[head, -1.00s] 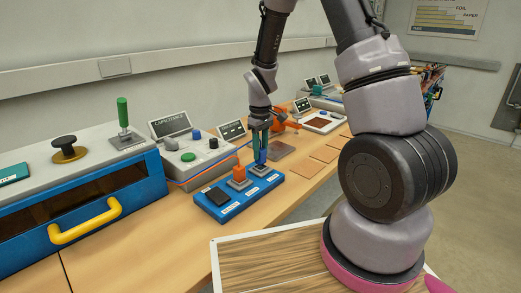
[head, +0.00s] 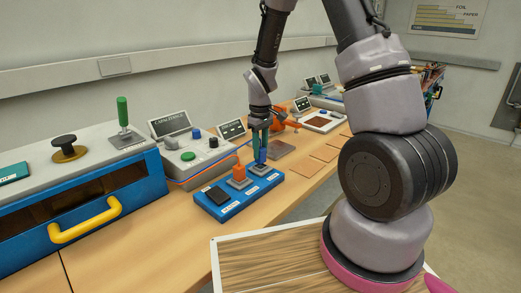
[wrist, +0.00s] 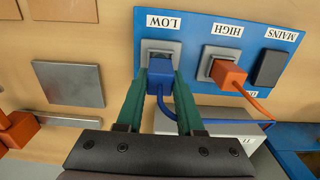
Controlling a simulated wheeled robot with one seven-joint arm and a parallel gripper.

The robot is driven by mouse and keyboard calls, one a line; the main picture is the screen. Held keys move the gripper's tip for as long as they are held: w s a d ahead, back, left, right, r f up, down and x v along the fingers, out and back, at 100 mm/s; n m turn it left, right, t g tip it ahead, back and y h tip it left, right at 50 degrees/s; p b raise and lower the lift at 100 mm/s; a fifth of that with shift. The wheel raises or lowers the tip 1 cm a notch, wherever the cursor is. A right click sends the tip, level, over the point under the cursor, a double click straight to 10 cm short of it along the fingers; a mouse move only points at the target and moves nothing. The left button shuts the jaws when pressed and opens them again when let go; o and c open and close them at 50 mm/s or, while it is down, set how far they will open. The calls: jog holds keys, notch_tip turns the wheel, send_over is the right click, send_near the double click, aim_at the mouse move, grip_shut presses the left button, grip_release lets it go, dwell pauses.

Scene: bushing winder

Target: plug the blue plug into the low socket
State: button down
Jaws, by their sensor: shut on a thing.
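The blue plug (wrist: 159,76) is between the green fingers of my gripper (wrist: 160,70), which is shut on it. In the wrist view the plug overlaps the grey plate of the low socket (wrist: 150,46); I cannot tell how deep it sits. Its blue cord runs off to the right. The plug and fingers hide most of the socket's face.
An orange plug (wrist: 228,74) sits in the high socket, beside a dark mains switch (wrist: 270,68). A grey meter box (head: 198,155) stands behind the board. A flat metal plate (wrist: 70,83) and brown squares (head: 325,153) lie on the bench to the board's right in the head view.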

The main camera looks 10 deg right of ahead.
jog(key=shift+f, duration=1.15)
jog(key=c, duration=0.8)
grip_release()
jog(key=o, duration=0.6)
